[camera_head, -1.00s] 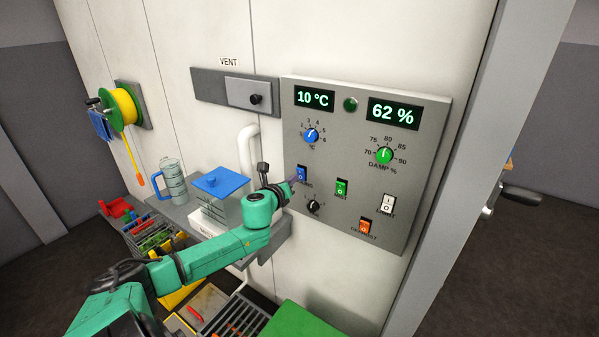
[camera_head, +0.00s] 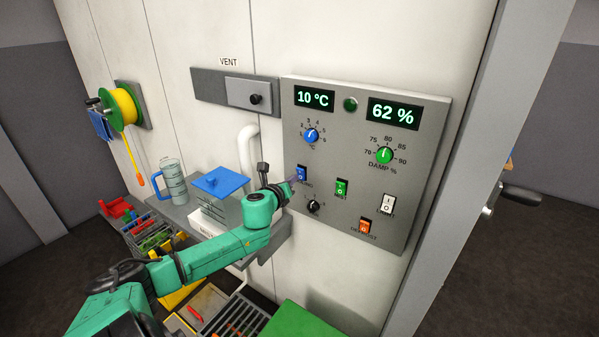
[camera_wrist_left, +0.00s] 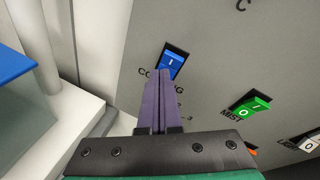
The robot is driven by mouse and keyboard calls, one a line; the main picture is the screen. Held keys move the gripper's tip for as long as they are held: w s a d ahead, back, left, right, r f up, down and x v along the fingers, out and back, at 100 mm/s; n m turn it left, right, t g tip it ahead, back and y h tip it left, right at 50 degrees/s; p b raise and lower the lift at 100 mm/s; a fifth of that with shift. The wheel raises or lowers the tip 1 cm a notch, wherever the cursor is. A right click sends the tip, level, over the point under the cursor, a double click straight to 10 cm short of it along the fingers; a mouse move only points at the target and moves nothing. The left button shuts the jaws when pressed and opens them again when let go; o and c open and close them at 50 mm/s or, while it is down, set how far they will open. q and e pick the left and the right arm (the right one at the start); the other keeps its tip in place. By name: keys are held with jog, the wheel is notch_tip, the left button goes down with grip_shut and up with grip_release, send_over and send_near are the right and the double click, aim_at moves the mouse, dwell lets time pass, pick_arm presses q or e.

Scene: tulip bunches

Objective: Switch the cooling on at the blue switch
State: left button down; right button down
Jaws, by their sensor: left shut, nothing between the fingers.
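The blue switch (camera_head: 302,173) sits on the grey control panel, below the blue temperature knob. It also shows in the left wrist view (camera_wrist_left: 171,63) with its "COOLING" label partly covered by my fingers. My left gripper (camera_head: 294,181) is shut and empty, its purple fingertips (camera_wrist_left: 160,74) at the lower edge of the blue switch. I cannot tell whether they touch it. The round lamp (camera_head: 350,104) on the panel looks dark green. My right gripper is not in view.
A green mist switch (camera_head: 341,188), a white light switch (camera_head: 387,204), an orange defrost switch (camera_head: 365,227) and a black knob (camera_head: 313,206) are close by. A shelf (camera_head: 270,243) with a blue-lidded container (camera_head: 221,184) and a measuring jug (camera_head: 172,181) is to the left.

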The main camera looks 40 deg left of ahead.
pick_arm(q)
jog(key=shift+w+r, duration=0.1)
jog(key=shift+w, duration=0.3)
jog(key=shift+w+r+p, duration=0.25)
jog(key=shift+p, duration=0.05)
dwell(0.5)
jog(key=shift+w+a+f, duration=0.1)
jog(key=shift+s+f, duration=0.25)
jog(key=shift+s, duration=0.6)
jog(key=s, duration=0.1)
jog(key=s+f, duration=0.1)
jog(key=s, duration=0.2)
jog(key=shift+s+d+f, duration=0.3)
jog(key=shift+d+f, duration=0.1)
